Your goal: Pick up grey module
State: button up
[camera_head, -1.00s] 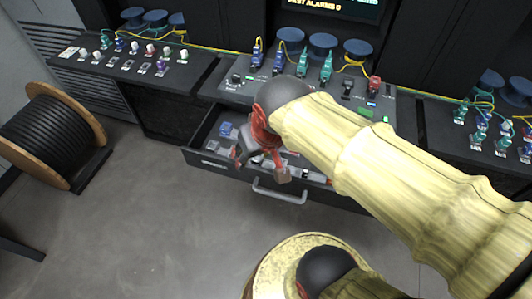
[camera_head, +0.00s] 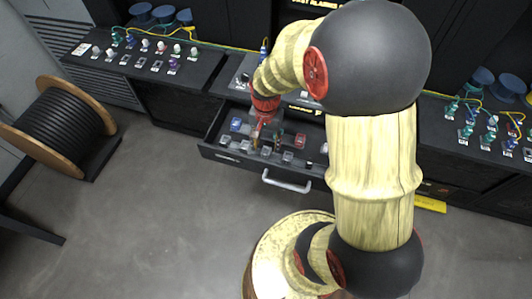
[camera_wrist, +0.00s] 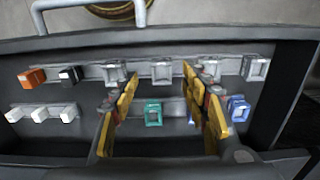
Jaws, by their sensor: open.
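The grey modules sit in the open drawer. In the wrist view, several stand in the upper row; one grey module (camera_wrist: 162,70) shows between my fingertips in the picture, with another grey module (camera_wrist: 115,73) to its left and more grey ones (camera_wrist: 208,68) (camera_wrist: 256,67) to its right. My gripper (camera_wrist: 160,76) is open with nothing between its fingers; its right finger partly covers a grey module. In the head view my gripper (camera_head: 261,128) points down over the drawer (camera_head: 232,157). Whether the fingertips touch any module cannot be told.
In the wrist view an orange module (camera_wrist: 32,77) and a black module (camera_wrist: 70,75) stand at left, white ones (camera_wrist: 40,113) below. A teal module (camera_wrist: 153,113) and a blue module (camera_wrist: 238,108) share the lower row. The drawer walls surround them.

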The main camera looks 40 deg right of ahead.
aim_at(265, 154)
notch_tip(265, 154, down, 5)
jog(key=shift+w+a+r+b, duration=0.1)
jog(key=shift+r+b, duration=0.1)
jog(key=shift+b, duration=0.75)
jog(key=shift+c, duration=0.8)
jog(key=c, duration=0.9)
